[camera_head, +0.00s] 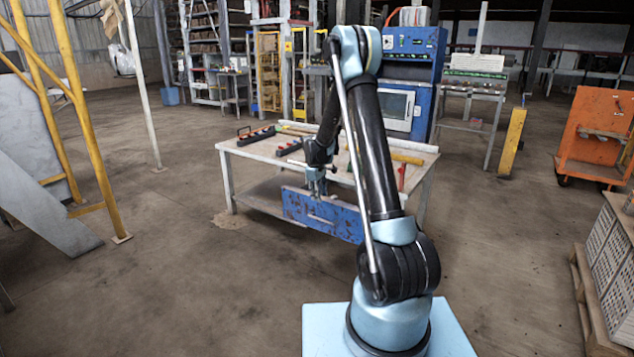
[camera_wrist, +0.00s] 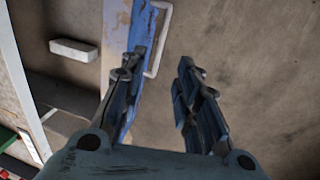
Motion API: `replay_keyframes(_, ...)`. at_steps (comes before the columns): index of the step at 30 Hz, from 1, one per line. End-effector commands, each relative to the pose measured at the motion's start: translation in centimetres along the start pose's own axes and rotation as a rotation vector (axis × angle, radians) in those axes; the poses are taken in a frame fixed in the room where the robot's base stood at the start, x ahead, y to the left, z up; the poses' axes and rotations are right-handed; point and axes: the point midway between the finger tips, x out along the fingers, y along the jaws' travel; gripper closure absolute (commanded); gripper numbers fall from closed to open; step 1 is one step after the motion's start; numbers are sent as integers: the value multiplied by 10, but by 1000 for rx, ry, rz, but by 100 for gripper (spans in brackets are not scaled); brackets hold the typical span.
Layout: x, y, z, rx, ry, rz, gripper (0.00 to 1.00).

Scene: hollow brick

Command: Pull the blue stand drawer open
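The blue drawer front (camera_head: 342,221), worn and rust-spotted, is at the near side of the stand (camera_head: 252,152). In the wrist view the blue front (camera_wrist: 143,28) shows edge-on at the upper middle, with a pale bar handle (camera_wrist: 155,68) standing out from it. My gripper (camera_head: 319,190) hangs just at the drawer front in the head view. In the wrist view my gripper (camera_wrist: 162,62) is open, and the handle lies in the gap between the fingers, nearer the left one. I cannot tell whether a finger touches the handle or the front. Part of the front is hidden behind the left finger.
Tools and small parts, including a red-topped black tray (camera_head: 256,134), lie on the stand. A blue cabinet (camera_head: 414,60) stands behind it. A yellow post (camera_head: 515,140) and an orange cart (camera_head: 597,130) are to the right. The floor (camera_head: 215,270) before the stand is clear.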

Motion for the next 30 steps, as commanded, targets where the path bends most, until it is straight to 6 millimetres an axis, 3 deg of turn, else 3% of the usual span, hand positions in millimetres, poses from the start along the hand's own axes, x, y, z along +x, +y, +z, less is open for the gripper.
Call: replay_keyframes(30,-57,0,0,-1,0,0,70)
